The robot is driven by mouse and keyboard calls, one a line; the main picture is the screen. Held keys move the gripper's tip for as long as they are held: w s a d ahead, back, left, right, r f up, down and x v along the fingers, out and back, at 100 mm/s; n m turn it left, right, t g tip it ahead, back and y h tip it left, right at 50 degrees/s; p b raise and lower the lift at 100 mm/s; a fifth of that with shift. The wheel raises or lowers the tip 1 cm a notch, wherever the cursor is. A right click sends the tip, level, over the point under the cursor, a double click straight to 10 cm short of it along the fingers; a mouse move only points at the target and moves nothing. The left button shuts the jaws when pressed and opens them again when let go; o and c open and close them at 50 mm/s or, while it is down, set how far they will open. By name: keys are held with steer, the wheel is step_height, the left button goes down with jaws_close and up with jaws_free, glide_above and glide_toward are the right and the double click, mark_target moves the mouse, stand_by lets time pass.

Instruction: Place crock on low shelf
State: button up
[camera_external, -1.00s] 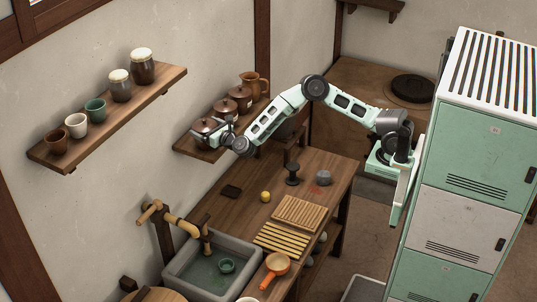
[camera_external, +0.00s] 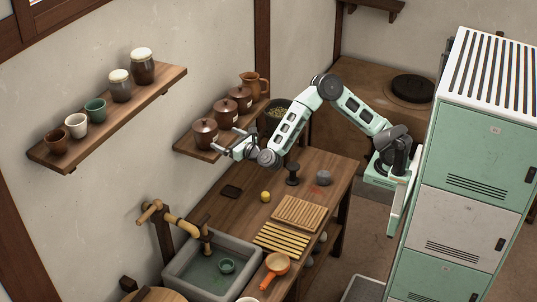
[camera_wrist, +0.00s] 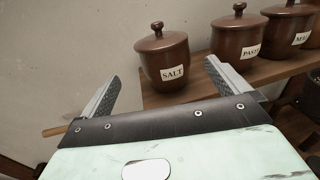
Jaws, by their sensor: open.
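The nearest crock (camera_external: 205,136) is labelled SALT in the wrist view (camera_wrist: 165,62) and stands near the shelf's near end. The second crock (camera_external: 225,115) has a partly readable label, "PAST", in the wrist view (camera_wrist: 238,38). The third crock (camera_external: 241,99) stands beyond it. My gripper (camera_external: 222,144) is open and empty, just right of the salt crock in the external view. In the wrist view the salt crock shows between the spread fingertips, apart from them.
A higher shelf (camera_external: 110,118) at left holds cups and jars. A green locker (camera_external: 475,150) stands at right.

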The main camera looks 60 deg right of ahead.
steer(key=s+a+n+g+y, duration=0.4)
steer(key=s+a+n+y, duration=0.55)
steer(key=n, duration=0.85)
steer(key=s+d+f+n+g+y, duration=0.15)
steer(key=s+f+n+g, duration=0.3)
steer(key=s+n, duration=0.45)
steer(key=s+d+f+n+g+h, duration=0.3)
steer(key=s+d+n+g, duration=0.1)
steer(key=s+d+n, duration=0.5)
steer(key=s+d+f+n+g+h, duration=0.3)
steer(key=s+d+n+g, duration=0.2)
steer(key=s+d+n, duration=0.4)
steer(key=s+d, duration=0.2)
steer(key=s, duration=0.2)
steer(key=shift+s+d+f+n+h, duration=0.3)
steer(key=shift+d+n, duration=0.1)
